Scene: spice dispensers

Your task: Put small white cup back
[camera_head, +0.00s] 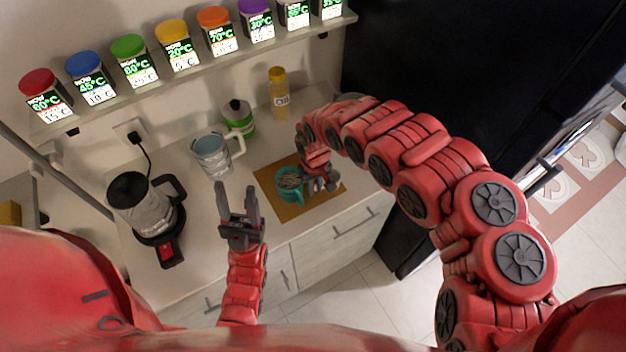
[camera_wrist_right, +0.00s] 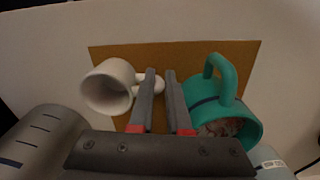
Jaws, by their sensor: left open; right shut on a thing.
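The small white cup (camera_wrist_right: 108,86) shows in the right wrist view, left of the fingers, over a brown mat (camera_wrist_right: 225,52). Its handle reaches to my right gripper (camera_wrist_right: 160,80), which is shut on it. I cannot tell whether the cup touches the mat. In the head view my right gripper (camera_head: 318,183) is low over the mat (camera_head: 290,208) and the white cup is not clearly visible. A teal mug (camera_head: 287,190) with brownish contents stands just left of that gripper; it also shows in the wrist view (camera_wrist_right: 232,108). My left gripper (camera_head: 240,205) is open and empty above the counter's front.
A dark coffee-maker-like appliance (camera_head: 148,205) is at left. A shelf (camera_head: 200,72) holds several colour-lidded dispensers. The counter between appliance and mat is mostly clear.

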